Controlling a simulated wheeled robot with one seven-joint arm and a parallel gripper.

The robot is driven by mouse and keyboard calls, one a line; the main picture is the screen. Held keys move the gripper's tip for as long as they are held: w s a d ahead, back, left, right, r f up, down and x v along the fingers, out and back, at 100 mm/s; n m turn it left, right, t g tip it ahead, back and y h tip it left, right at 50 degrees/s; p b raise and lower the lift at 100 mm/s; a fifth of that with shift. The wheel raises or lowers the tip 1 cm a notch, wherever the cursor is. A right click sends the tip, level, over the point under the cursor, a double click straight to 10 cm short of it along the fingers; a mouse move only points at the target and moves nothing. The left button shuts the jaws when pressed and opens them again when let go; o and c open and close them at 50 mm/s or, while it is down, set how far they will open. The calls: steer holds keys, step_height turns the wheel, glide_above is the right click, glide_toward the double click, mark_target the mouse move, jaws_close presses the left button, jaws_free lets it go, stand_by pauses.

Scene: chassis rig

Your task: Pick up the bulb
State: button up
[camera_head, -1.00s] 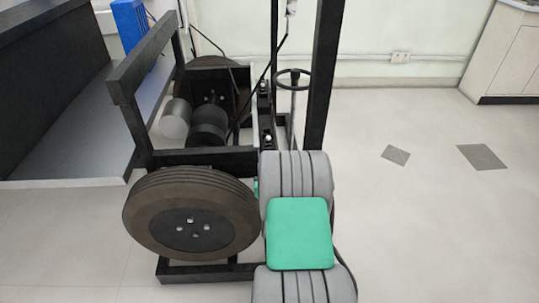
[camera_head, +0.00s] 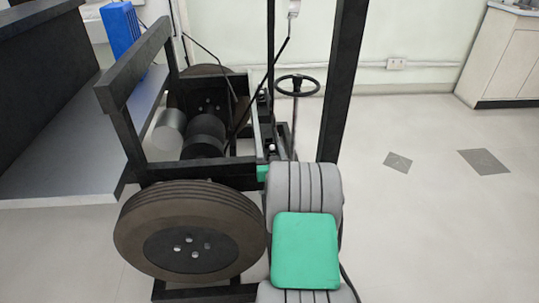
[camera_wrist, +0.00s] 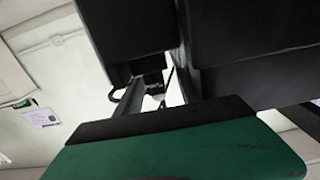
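I cannot make out a bulb for certain. A small pale spot (camera_head: 272,148) on the black chassis rig (camera_head: 140,125), just beyond my arm, is too small to identify. My grey arm with its green cover (camera_head: 305,250) reaches forward from the bottom of the head view, close beside the front wheel. My gripper's fingers are hidden behind the arm there. In the wrist view a green, black-edged part (camera_wrist: 185,150), apparently mine, fills the bottom. Dark blocks and bars cover the top, and I cannot tell fingers from rig. Nothing held is visible.
The front wheel (camera_head: 190,240) stands left of my arm. A black upright post (camera_head: 340,90) and a steering wheel (camera_head: 297,85) rise beyond it. A grey bench (camera_head: 70,160) and a blue object (camera_head: 122,30) are at left. The floor at right is clear.

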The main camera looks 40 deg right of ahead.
steer(key=shift+s+d, duration=0.2)
steer(key=shift+c, duration=1.4)
jaws_close()
